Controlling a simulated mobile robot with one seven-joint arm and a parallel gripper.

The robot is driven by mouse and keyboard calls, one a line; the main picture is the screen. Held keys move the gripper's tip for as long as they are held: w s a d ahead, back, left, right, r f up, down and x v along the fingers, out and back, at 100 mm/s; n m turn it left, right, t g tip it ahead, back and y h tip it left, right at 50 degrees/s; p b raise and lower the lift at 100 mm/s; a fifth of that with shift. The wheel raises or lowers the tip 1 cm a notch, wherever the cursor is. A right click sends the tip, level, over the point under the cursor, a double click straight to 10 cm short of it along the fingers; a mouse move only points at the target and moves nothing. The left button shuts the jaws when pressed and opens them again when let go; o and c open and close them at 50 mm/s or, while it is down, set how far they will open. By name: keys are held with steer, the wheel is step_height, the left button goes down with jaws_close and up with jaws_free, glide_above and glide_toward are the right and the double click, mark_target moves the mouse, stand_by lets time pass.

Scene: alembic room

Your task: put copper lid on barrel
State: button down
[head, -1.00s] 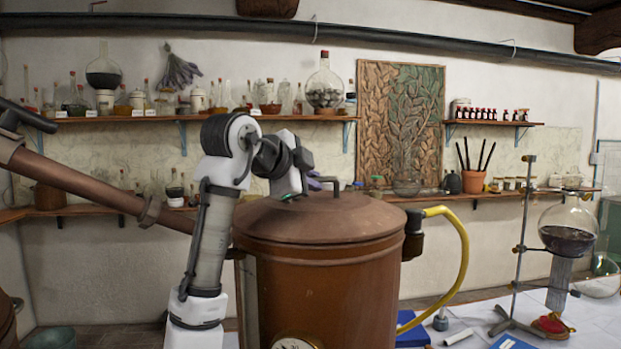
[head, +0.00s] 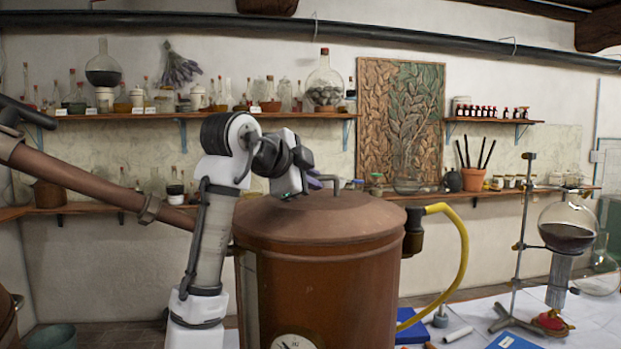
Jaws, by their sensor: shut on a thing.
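The copper lid (head: 320,217) is a wide, shallow cone with a grey bent handle (head: 335,184) on top. It is at the top of the brown copper barrel (head: 325,290), looks level and lines up with the barrel's rim. I see no clear gap between lid and barrel, but cannot tell if it is fully seated. My gripper (head: 298,194) is over the left part of the lid, beside the handle. It is shut on the lid; its fingertips are small and partly hidden, so the exact grip point is unclear.
A yellow hose (head: 460,240) curves from the barrel's right side. A copper pipe (head: 90,183) slopes in from the left, behind my arm. A glass flask on a stand (head: 568,228) and blue books (head: 412,325) are on the table at right. Shelves of bottles line the back wall.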

steer(key=c, duration=1.4)
jaws_free()
